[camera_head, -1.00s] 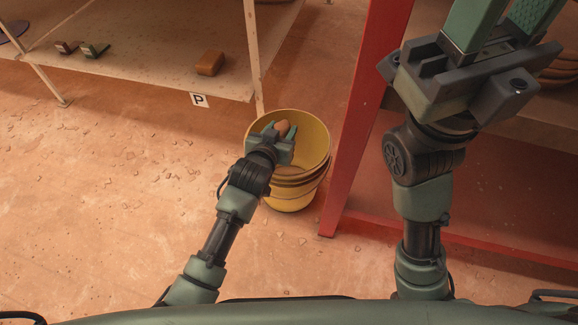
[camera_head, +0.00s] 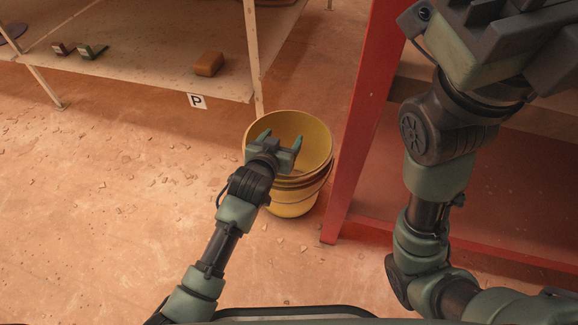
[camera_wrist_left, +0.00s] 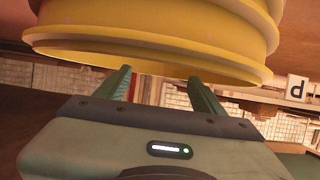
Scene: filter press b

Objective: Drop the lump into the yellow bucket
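The yellow bucket (camera_head: 292,207) stands on the floor between the pale shelf and the red post, with several rims stacked. It also shows at the top of the left wrist view (camera_wrist_left: 150,25). My left gripper (camera_head: 281,136) is at the bucket's mouth, its fingers spread apart and empty. In the left wrist view my left gripper (camera_wrist_left: 160,75) also shows nothing between its fingers. The lump is not visible in any view now; part of the bucket's inside is hidden by the gripper. My right gripper's body is at the upper right, its fingers cut off by the frame.
A pale shelf (camera_head: 130,78) at upper left holds a brown block (camera_head: 209,63) and small dark items (camera_head: 90,51). A red post (camera_head: 362,120) stands close right of the bucket. The floor at left is clear apart from small chips.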

